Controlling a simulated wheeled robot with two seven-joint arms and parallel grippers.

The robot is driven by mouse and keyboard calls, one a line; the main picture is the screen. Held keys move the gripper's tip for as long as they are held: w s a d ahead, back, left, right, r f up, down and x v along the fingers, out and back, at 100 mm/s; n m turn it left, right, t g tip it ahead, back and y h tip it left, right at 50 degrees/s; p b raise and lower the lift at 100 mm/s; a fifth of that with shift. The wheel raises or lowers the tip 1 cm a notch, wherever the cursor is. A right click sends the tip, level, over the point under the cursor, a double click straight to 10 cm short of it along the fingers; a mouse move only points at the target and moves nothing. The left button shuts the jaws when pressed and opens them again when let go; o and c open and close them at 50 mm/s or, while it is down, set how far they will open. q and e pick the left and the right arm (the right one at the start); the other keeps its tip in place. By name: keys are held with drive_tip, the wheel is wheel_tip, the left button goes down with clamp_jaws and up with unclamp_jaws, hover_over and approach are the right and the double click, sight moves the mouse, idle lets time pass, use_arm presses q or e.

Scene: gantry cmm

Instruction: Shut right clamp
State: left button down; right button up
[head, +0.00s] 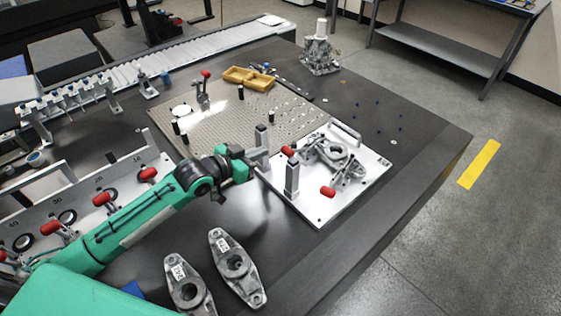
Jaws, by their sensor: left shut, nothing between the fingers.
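A white fixture plate (368,183) lies on the dark table, holding a grey metal casting (338,152). Two toggle clamps with red handles stand on it: one handle (287,151) is at the plate's left, the other handle (328,192) is nearer the front and further right. Both handles look low, pointing left; I cannot tell their exact clamp state. My left gripper (262,157) is shut and empty at the plate's left edge, just left of the first handle and apart from the second. A grey post (292,178) stands between them. My right gripper is out of view.
A perforated plate (235,115) with a yellow tray (250,77) lies behind. Two loose castings (237,265) lie at the front. A white rack with red-handled clamps (85,205) is at left, partly behind my arm. The table's right side (420,150) is clear.

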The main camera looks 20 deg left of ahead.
sight(284, 152)
use_arm(q)
drive_tip(key=shift+t+h, duration=0.3)
drive_tip(key=shift+h, duration=0.1)
drive_tip(key=x, duration=0.6)
drive_tip(key=b+x, duration=0.1)
drive_tip(key=x, duration=0.2)
drive_tip(key=shift+s+d+f, duration=0.25)
drive_tip(key=shift+d+f, duration=0.1)
drive_tip(key=shift+f, duration=0.1)
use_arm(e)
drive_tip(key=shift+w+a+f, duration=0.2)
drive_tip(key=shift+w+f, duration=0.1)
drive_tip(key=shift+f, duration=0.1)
